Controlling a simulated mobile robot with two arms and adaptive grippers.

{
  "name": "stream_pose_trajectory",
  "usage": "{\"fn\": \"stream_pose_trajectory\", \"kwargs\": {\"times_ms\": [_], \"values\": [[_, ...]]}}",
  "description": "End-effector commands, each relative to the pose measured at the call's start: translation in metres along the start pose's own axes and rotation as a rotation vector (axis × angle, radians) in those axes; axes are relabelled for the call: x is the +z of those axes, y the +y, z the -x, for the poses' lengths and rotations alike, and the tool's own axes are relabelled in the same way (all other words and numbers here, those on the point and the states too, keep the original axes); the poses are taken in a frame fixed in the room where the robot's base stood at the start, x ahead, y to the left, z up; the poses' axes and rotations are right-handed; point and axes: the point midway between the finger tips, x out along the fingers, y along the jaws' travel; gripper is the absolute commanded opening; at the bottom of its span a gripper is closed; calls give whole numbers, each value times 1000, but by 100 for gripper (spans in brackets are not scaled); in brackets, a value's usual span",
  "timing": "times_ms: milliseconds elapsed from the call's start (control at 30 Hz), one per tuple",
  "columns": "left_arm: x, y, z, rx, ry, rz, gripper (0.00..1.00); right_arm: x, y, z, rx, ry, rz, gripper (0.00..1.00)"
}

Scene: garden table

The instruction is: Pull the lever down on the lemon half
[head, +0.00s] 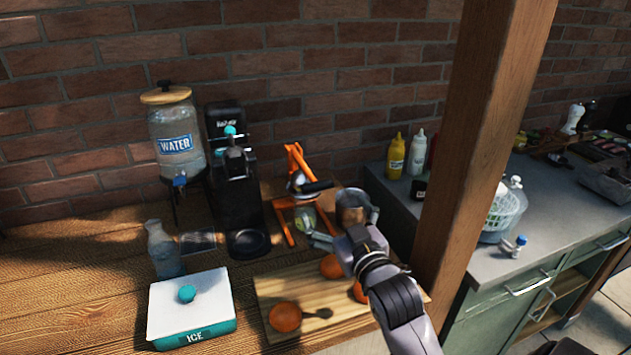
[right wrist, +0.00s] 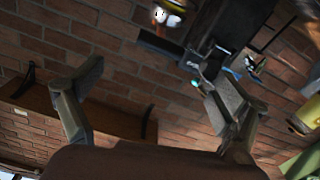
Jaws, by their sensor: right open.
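The orange lever juicer (head: 292,158) stands on the wooden table near the brick wall. Its black handle (head: 318,187) sticks out to the right at mid height. A small glass (head: 304,219) stands under its press head. I cannot make out a lemon half; the press head is small and partly covered by the handle. My right gripper (head: 318,240) is in front of and below the juicer, apart from the handle. In the right wrist view its fingers (right wrist: 150,85) are spread with nothing between them. My left gripper is not in view.
A metal pitcher (head: 352,207) stands close right of the juicer. A black machine (head: 236,195) stands to its left. A cutting board (head: 268,293) with oranges (head: 285,317) lies in front, below my right arm. A wooden post (head: 480,130) rises on the right.

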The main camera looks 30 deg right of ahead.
Motion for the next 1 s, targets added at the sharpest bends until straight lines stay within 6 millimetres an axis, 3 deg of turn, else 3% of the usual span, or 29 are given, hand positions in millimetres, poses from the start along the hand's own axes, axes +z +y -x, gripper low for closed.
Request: {"fn": "stream_pose_trajectory", "kwargs": {"times_ms": [167, 300, 500, 700, 1000], "values": [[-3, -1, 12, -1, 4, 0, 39, -4, 1, -40, 0, 1, 0, 92], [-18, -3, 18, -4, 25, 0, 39, -3, 0, -69, 0, 1, 0, 92], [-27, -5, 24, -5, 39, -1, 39, -2, 0, -99, 1, 1, 1, 92], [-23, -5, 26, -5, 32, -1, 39, -1, 0, -113, 1, 1, 1, 92], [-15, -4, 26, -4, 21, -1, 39, 0, 0, -115, 0, 1, 1, 92]]}}
